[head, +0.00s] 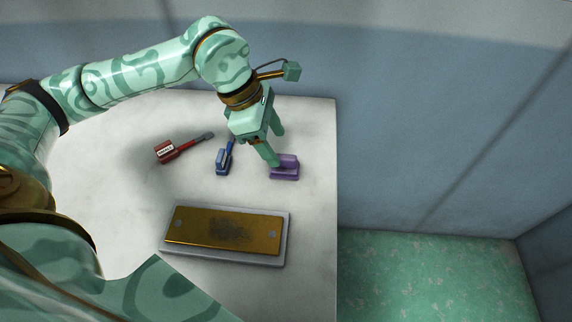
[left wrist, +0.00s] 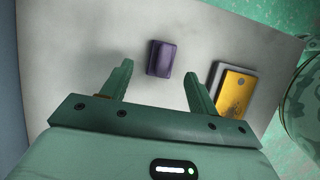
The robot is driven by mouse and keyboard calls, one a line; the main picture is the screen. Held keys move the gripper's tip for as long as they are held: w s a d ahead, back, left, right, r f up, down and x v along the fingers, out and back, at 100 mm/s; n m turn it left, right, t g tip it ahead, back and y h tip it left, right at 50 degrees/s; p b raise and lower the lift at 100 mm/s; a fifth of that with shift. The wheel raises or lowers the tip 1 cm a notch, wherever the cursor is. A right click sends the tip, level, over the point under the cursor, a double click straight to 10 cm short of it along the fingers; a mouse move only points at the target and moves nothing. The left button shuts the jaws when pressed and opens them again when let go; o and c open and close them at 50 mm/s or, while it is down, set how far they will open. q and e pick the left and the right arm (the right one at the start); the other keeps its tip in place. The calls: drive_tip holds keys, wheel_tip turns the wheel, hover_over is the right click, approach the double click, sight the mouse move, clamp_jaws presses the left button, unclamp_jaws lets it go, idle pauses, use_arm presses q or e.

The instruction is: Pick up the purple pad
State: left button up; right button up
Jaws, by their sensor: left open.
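The purple pad (head: 285,168) lies on the white table near its right edge in the head view. In the left wrist view the purple pad (left wrist: 161,58) is a small dark block just beyond the fingertips, between their lines. My left gripper (head: 274,148) is open and empty, above the table just behind and left of the pad. Its two fingers also show in the left wrist view (left wrist: 156,78), apart with nothing between them. In the head view one fingertip overlaps the pad's left edge; whether it touches, I cannot tell. My right gripper is not in view.
A blue-handled tool (head: 223,160) lies just left of the pad, and a red-handled tool (head: 168,151) farther left. A gold plate on a grey base (head: 225,232) sits nearer me. The white table (head: 315,215) ends at the right, with green floor (head: 430,275) below.

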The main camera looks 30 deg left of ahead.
sight(284, 156)
use_arm(q)
drive_tip(key=b+x, duration=0.1)
drive_tip(key=x, duration=0.1)
drive_tip(key=b+x, duration=0.1)
drive_tip(key=x, duration=0.2)
drive_tip(key=shift+s+d+f, duration=0.1)
drive_tip(key=shift+d+f, duration=0.1)
drive_tip(key=shift+d, duration=0.1)
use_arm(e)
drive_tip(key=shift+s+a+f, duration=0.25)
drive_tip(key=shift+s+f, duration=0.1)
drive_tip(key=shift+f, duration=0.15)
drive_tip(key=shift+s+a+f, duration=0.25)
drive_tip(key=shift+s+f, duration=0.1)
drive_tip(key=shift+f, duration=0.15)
use_arm(q)
drive_tip(key=shift+s+r, duration=0.1)
drive_tip(key=shift+c, duration=0.3)
drive_tip(key=c, duration=1)
drive_tip(key=shift+c, duration=0.2)
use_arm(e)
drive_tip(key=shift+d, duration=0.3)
use_arm(q)
drive_tip(key=shift+r, duration=0.1)
